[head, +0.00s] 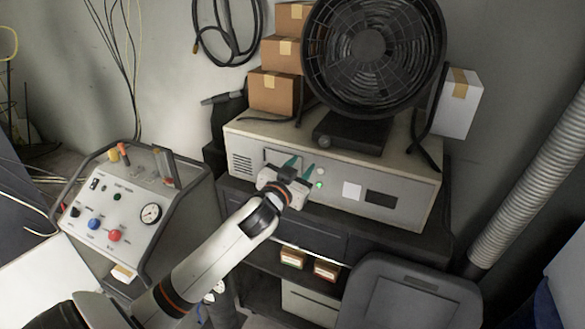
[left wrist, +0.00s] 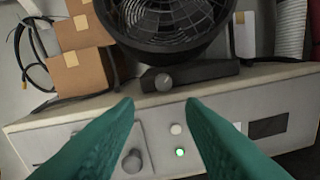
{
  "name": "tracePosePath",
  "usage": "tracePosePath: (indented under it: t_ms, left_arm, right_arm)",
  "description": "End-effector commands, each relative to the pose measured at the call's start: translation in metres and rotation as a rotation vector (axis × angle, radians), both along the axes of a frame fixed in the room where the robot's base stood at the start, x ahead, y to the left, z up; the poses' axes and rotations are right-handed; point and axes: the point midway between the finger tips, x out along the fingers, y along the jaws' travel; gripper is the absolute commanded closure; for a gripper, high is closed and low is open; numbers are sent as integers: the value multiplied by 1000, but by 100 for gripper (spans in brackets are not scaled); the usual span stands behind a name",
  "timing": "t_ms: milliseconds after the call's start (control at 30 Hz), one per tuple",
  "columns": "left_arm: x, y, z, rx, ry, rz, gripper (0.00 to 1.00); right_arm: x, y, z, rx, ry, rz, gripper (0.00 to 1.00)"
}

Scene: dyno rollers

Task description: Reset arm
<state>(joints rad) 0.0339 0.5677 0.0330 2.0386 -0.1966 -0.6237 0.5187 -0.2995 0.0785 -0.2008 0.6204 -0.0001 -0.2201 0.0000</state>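My left gripper (head: 300,167) reaches in from the left, in front of the light-grey equipment box (head: 400,183). Its two green fingers are apart with nothing between them; they also show spread in the left wrist view (left wrist: 160,102). Past the fingertips, the box front (left wrist: 220,112) carries a pale round button (left wrist: 176,129), a lit green lamp (left wrist: 180,152) below it and a dark knob (left wrist: 132,161) to the left. I cannot tell whether a fingertip touches the box. My right gripper is not in view.
A large black fan (head: 372,55) stands on the box, beside stacked cardboard boxes (head: 274,92) and a white carton (head: 460,103). A control console (head: 118,205) with a gauge, red and blue buttons stands left. A ribbed hose (head: 525,180) runs down the right.

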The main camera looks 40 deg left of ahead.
Motion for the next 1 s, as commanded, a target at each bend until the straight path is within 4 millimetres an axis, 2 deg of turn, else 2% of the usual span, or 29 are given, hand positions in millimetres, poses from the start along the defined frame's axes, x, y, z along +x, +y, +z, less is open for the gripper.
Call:
tracePosePath:
  t_ms: [400,467,533,567,667,700,767,800,867,1000]
  left_arm:
    - [1,0,-1,0,2,0,64]
    - [1,1,-9,-3,15,2,64]
    - [3,3,-30,-9,50,8,64]
    - [4,5,-44,-11,74,11,64]
    - [3,9,-106,-25,176,22,64]
    - [1,10,-137,-31,226,27,64]
    - [-7,10,-183,-39,304,32,64]
    - [-13,10,-214,-46,355,35,64]
    - [-25,7,-259,-54,430,35,64]
    - [-66,-5,-358,-70,603,29,64]
  right_arm:
    - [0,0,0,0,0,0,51]
    - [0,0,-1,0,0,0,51]
    - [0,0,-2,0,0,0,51]
    - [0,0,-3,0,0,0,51]
    - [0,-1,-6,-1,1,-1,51]
    - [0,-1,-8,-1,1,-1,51]
    - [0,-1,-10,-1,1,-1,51]
    - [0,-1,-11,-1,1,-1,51]
    - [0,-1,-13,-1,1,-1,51]
    - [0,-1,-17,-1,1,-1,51]
